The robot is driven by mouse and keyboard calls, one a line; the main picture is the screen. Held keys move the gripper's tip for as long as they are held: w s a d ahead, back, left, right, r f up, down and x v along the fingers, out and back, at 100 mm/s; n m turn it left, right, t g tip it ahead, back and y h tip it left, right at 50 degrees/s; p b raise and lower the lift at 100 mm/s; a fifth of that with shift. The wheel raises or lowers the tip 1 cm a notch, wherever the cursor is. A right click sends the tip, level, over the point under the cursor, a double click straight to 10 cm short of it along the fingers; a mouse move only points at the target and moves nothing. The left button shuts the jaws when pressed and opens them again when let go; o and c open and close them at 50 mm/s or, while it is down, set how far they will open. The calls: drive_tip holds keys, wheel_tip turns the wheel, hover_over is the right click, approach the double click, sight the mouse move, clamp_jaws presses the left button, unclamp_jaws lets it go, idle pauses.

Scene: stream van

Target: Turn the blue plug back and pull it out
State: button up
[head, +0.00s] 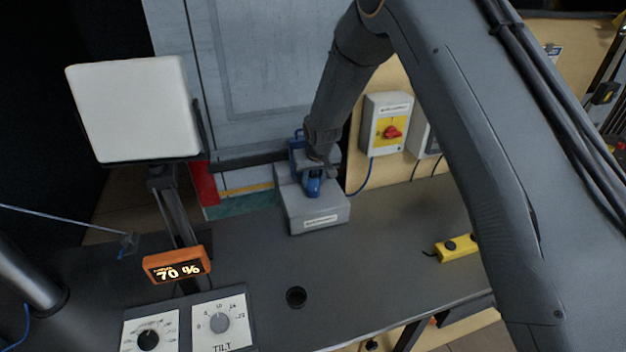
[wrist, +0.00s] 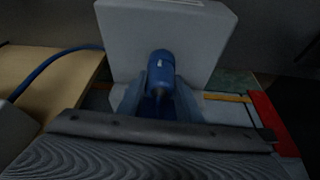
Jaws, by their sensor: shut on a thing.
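The blue plug (head: 313,187) stands at the top of a grey socket box (head: 318,216) on the dark counter. My gripper (head: 314,174) comes down from above and is shut on the plug. In the wrist view, the blue plug (wrist: 161,72) shows in the middle, in front of the pale face of the box (wrist: 122,35).
A blue cable (head: 363,181) runs from the box toward a wall switch with a red knob (head: 391,132). A white lamp panel (head: 135,108) stands left. A 70 % display (head: 177,265), dial panels (head: 219,321) and a yellow block (head: 452,248) are on the counter.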

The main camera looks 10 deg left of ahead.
sight(313, 172)
drive_tip(key=shift+m+h, duration=0.3)
drive_tip(key=shift+m, duration=0.4)
drive_tip(key=shift+m+b, duration=0.3)
drive_tip(key=shift+b, duration=0.45)
drive_tip(key=shift+r+p, duration=0.7)
drive_tip(key=shift+r, duration=1.15)
drive_tip(key=shift+r, duration=1.35)
